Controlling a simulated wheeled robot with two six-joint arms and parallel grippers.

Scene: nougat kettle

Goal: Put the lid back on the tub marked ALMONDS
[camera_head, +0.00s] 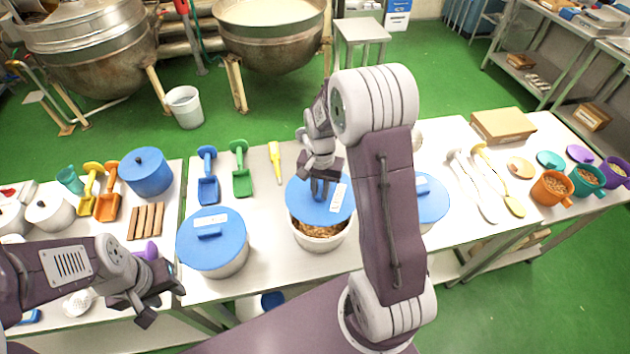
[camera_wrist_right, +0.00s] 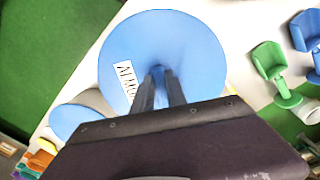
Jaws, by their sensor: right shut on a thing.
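A blue lid (camera_head: 318,201) is held by my right gripper (camera_head: 320,188) over an open white tub (camera_head: 321,241) of brown almonds. The lid is tilted, and the tub's contents show below its front edge. In the right wrist view, the lid (camera_wrist_right: 165,50) has a white label reading ALMO, partly hidden by the fingers. My right gripper (camera_wrist_right: 160,78) is shut on the lid's handle. I cannot tell whether the lid touches the rim. My left gripper (camera_head: 151,300) is empty at the table's front left; its jaws look apart.
A tub with a blue lid (camera_head: 212,240) stands left of the open tub, and another blue-lidded tub (camera_head: 428,200) stands to the right, partly behind my right arm. Blue (camera_head: 207,177) and green (camera_head: 240,170) scoops lie behind. Cups (camera_head: 552,188) stand at the far right.

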